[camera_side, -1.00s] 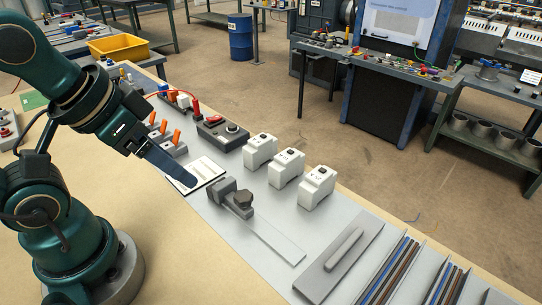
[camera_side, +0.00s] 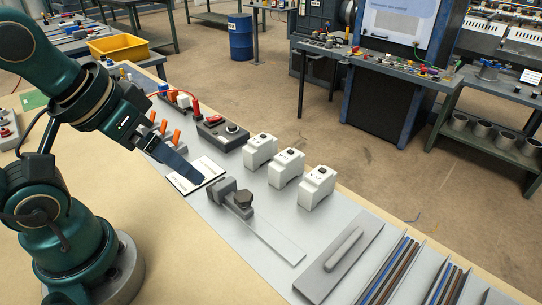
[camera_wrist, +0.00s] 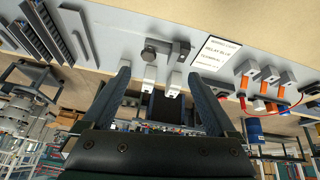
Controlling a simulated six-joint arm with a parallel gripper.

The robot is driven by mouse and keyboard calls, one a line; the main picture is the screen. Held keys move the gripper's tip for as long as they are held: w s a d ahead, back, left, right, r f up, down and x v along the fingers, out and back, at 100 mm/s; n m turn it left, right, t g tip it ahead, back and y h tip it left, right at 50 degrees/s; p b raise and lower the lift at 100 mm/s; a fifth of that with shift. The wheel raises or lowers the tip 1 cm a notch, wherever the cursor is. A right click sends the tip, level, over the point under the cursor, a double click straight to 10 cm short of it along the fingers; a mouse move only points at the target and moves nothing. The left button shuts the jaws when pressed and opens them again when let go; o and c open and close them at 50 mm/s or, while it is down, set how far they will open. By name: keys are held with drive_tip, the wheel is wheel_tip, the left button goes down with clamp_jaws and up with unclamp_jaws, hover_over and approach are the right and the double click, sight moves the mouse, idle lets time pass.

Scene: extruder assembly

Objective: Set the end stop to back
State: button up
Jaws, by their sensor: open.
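The end stop (camera_side: 233,198) is a dark grey block with a dark knob, near one end of a flat light grey bar (camera_side: 275,243) that runs toward the lower right. The end stop also shows in the wrist view (camera_wrist: 166,48), upper middle, beyond my fingertips. My gripper (camera_side: 198,180) hangs over the printed white card (camera_side: 187,184), left of and apart from the end stop. In the wrist view my gripper (camera_wrist: 159,76) has its two fingers wide apart with nothing held between them. In the side view the fingers overlap and look like one.
Several white modules (camera_side: 288,168) stand right of and behind the end stop. A grey plate with a raised bar (camera_side: 341,256) and wire trays (camera_side: 395,270) lie front right.

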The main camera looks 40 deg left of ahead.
drive_tip(key=w+r+n, duration=0.1)
drive_tip(key=w+n, duration=0.2)
drive_tip(key=n, duration=0.3)
drive_tip(key=n+g, duration=0.4)
drive_tip(key=n, duration=0.6)
hover_over(224, 183)
drive_tip(key=f, duration=0.4)
drive_tip(key=d+f, duration=0.1)
drive_tip(key=f, duration=0.3)
drive_tip(key=a+f+g, duration=0.1)
drive_tip(key=shift+w+f+g, duration=0.1)
drive_tip(key=shift+f+g, duration=0.2)
drive_tip(key=shift+f, duration=2.9)
clamp_jaws()
